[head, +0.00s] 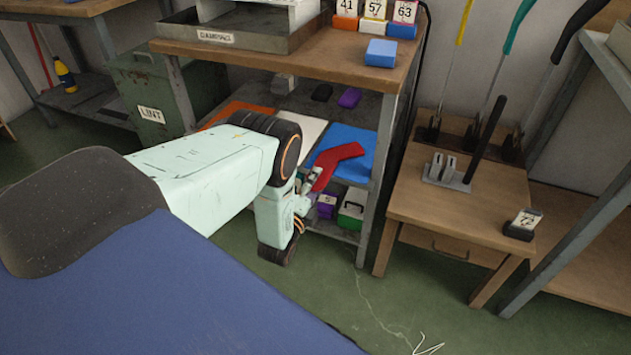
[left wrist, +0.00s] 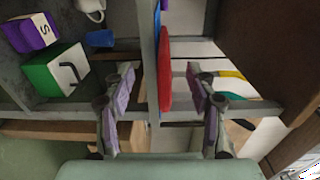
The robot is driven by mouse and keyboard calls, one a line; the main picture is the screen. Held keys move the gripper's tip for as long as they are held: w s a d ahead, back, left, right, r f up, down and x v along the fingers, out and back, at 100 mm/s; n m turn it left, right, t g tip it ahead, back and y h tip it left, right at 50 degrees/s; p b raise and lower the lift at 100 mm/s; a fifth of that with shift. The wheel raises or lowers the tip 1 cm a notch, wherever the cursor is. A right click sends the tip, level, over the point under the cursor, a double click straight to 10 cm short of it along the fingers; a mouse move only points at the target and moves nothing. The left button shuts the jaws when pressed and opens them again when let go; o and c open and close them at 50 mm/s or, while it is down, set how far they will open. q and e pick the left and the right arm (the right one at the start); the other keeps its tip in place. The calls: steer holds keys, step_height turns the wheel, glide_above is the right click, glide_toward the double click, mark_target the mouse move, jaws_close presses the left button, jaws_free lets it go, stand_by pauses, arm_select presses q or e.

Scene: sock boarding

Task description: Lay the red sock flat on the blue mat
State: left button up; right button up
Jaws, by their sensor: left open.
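The red sock (head: 338,163) lies on the blue mat (head: 352,139) on the middle shelf, bent, with its near end by the front edge. In the left wrist view the red sock (left wrist: 165,75) shows edge-on against the mat and shelf board. My left gripper (head: 312,181) is at that front edge, by the sock's near end. In the left wrist view the left gripper (left wrist: 160,93) is open, its purple-padded fingers on either side of the board and sock, with gaps to both. My arm hides part of the shelf. My right gripper is not in view.
A white mat (head: 300,132) and an orange mat (head: 236,109) lie left of the blue one. Below are a purple box (head: 326,205) and a green box (head: 351,210). The shelf's metal post (head: 382,170) stands just right. The floor in front is mostly clear.

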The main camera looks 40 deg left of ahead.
arm_select(q)
steer(key=shift+p+v, duration=0.5)
steer(key=shift+v, duration=0.45)
steer(key=shift+p+v, duration=1.2)
steer(key=shift+v, duration=1.45)
